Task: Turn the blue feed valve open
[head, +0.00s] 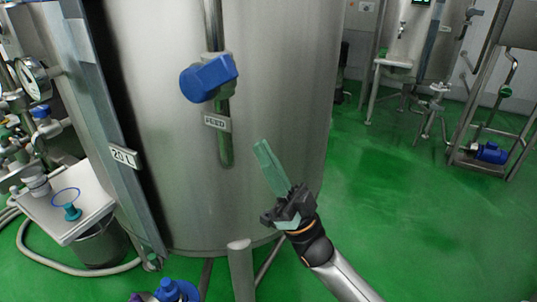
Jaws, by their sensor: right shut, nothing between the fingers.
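The blue feed valve (209,78) sits on a vertical steel pipe on the front of a large steel tank. Its blue handle lies across the pipe, tilted slightly up to the right. A small plate marked FEED (217,122) is fixed just below it. My right gripper (262,147) is in front of the tank, below and to the right of the valve, apart from it. Its greenish fingers are together, point up and hold nothing. My left gripper does not show.
The large tank (280,60) fills the middle. A gauge column marked 20 L (124,157) runs down its left side. A white side table (58,215) with a cup and a teal item stands at left. Blue items lie at the bottom edge. Green floor (420,220) is open at right.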

